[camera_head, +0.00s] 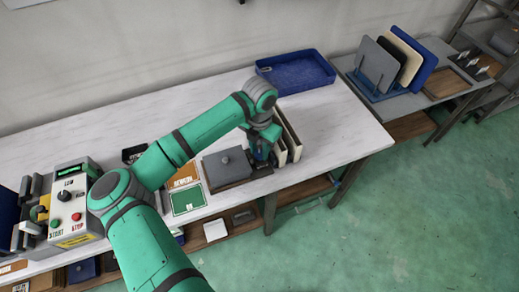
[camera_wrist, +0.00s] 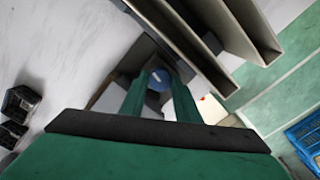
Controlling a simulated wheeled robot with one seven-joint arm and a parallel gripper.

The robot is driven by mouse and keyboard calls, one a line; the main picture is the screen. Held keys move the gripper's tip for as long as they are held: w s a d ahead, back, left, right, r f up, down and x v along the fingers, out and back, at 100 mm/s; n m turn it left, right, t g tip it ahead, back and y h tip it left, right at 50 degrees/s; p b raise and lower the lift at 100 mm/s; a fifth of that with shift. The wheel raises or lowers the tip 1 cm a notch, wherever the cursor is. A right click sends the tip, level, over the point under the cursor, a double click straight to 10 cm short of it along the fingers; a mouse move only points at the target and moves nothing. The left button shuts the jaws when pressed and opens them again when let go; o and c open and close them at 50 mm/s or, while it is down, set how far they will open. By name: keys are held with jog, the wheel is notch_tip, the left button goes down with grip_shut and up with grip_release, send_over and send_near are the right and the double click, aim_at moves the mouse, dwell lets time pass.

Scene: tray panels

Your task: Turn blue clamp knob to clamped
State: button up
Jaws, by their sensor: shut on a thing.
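The blue clamp knob (camera_wrist: 158,79) shows in the wrist view between my two green fingers, with a pale line across its face. My gripper (camera_wrist: 158,95) is shut on it, one finger at each side. In the head view my gripper (camera_head: 260,152) reaches down at the right part of the white table, beside upright beige panels (camera_head: 289,135). The knob's base is mostly hidden by the fingers. I cannot tell from the line which position the knob is in.
A grey block with a round handle (camera_head: 226,165) sits just left of my gripper. The upright panels stand close on the right. A blue tray (camera_head: 296,73) lies at the back. A control box (camera_head: 70,203) with buttons stands at the left. The table's right end is clear.

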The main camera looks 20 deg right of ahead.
aim_at(260, 153)
jog(key=m, duration=0.4)
jog(key=shift+r+m, duration=0.1)
jog(key=shift+m, duration=0.2)
jog(key=m, duration=0.3)
jog(key=shift+m, duration=0.3)
jog(key=m, duration=0.3)
jog(key=shift+m, duration=0.3)
jog(key=shift+d+m, duration=0.1)
jog(key=shift+m, duration=1.8)
jog(key=o, duration=0.8)
jog(key=shift+c, duration=0.2)
notch_tip(260, 153, up, 11)
